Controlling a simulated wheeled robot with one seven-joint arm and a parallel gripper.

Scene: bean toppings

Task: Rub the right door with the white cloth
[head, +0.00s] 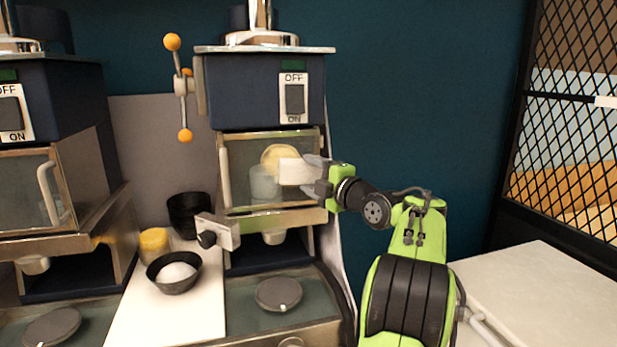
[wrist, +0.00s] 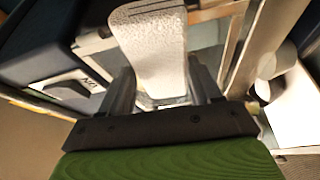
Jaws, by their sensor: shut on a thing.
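My gripper (head: 318,175) is shut on the white cloth (head: 295,171), a pale block-like piece held between the fingers. In the wrist view the white cloth (wrist: 150,45) sticks out past the fingers of my gripper (wrist: 165,95). The right door (head: 240,165) is a metal-framed glass panel on the right machine, with a vertical handle at its left. The cloth is in front of the right part of the door. I cannot tell whether it touches the glass. A yellowish round shape shows behind the cloth.
The left machine (head: 60,110) has its own glass door (head: 25,190). A lever with orange knobs (head: 181,88) juts out left of the right machine. A white counter (head: 545,290) at right is clear.

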